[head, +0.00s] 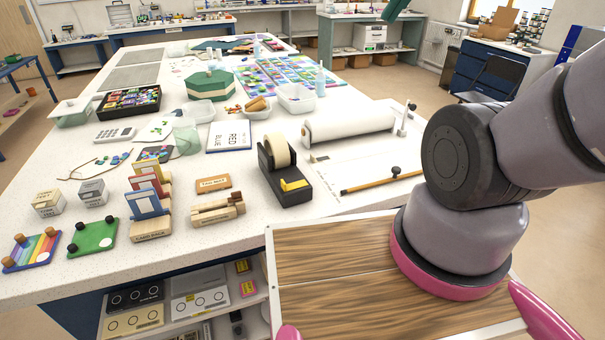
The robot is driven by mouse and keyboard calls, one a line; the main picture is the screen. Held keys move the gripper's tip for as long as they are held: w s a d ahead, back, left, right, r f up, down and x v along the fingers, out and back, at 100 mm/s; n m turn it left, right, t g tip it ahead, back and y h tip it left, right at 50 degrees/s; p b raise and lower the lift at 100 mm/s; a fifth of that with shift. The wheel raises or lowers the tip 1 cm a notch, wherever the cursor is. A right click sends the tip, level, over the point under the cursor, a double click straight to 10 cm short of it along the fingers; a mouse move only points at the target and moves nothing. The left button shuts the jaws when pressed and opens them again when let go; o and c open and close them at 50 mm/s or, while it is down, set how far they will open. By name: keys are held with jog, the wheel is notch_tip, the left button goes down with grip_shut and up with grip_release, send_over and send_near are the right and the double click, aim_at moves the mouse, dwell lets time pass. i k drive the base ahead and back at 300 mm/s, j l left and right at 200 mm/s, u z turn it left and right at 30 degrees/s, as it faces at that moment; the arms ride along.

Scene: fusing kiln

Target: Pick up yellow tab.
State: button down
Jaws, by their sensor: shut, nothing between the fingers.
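A wooden tabs rack (151,237) stands near the front left of the white table. It holds upright framed tabs one behind another: a blue-edged tab (144,205) in front and a red-edged tab (142,182) behind it. Another tab stands at the back, mostly hidden; I cannot tell clearly whether it is yellow. My gripper is out of view; only links of my arm show at the right, far from the rack.
A black tape dispenser (283,178) with a yellow part, a wooden block (213,184) and a slotted wooden holder (217,211) stand right of the rack. Green (93,237) and rainbow (33,248) boards lie to its left. White table (230,254) shows bare in front.

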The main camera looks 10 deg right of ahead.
aim_at(294, 185)
jog(key=k+j+z, duration=0.1)
jog(key=j, duration=0.15)
jog(key=k+j+z, duration=0.1)
jog(key=j, duration=0.15)
jog(key=k+j+z, duration=0.2)
jog(key=j, duration=0.25)
jog(key=j+z, duration=0.2)
jog(key=j, duration=0.3)
jog(key=k+j+z, duration=0.25)
jog(key=j, duration=0.15)
jog(key=k+j+z, duration=0.2)
jog(key=j, duration=0.2)
jog(key=k+j+z, duration=0.2)
jog(key=j, duration=0.15)
jog(key=j+z, duration=0.15)
jog(key=k+j+z, duration=0.1)
jog(key=j, duration=0.25)
